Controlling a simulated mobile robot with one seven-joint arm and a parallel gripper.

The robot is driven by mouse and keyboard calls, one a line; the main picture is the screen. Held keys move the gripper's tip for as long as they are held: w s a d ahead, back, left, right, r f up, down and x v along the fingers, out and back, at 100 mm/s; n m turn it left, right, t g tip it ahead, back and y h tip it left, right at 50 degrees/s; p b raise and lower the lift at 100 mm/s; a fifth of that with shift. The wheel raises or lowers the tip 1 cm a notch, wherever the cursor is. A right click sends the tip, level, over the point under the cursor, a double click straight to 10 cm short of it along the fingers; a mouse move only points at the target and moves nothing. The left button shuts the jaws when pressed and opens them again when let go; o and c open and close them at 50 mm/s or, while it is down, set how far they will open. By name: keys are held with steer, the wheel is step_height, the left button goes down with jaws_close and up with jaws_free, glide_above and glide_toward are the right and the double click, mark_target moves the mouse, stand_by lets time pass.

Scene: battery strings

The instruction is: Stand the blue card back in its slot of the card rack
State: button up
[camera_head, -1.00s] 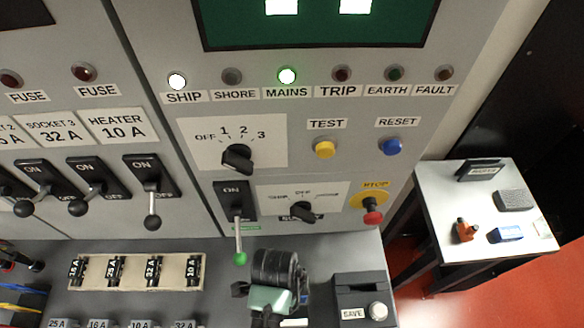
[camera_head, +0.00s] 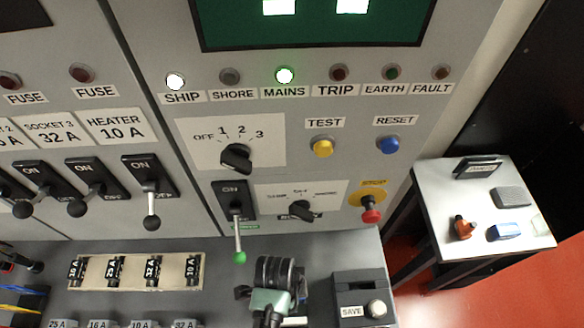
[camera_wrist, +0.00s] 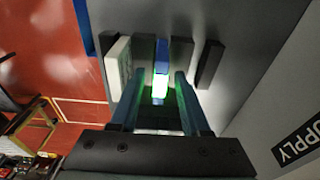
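In the wrist view the two fingers of my gripper (camera_wrist: 160,100) stand apart, one on each side of a narrow strip that glows bright green. A blue strip (camera_wrist: 161,55), likely the blue card's edge, shows beyond the glow, between two grey upright blocks. I cannot see a finger touching it. A white block and a black block stand outside the grey ones; whether they all belong to the card rack is unclear. In the head view my gripper (camera_head: 275,290) is low over the bench, left of the SAVE box, and hides what is below it.
A lever with a green knob (camera_head: 239,257) hangs just left of my gripper. The SAVE box (camera_head: 355,290) stands close on its right. A row of fuses (camera_head: 135,270) lies further left. A side table (camera_head: 440,205) at right holds a blue item (camera_head: 505,232) and several others.

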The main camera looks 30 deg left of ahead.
steer(key=shift+r, duration=0.1)
step_height(320, 180, up, 12)
steer(key=a, duration=0.1)
steer(key=shift+s+b, duration=0.3)
steer(key=shift+s, duration=0.1)
steer(key=shift+s+a, duration=0.1)
stand_by(0.4)
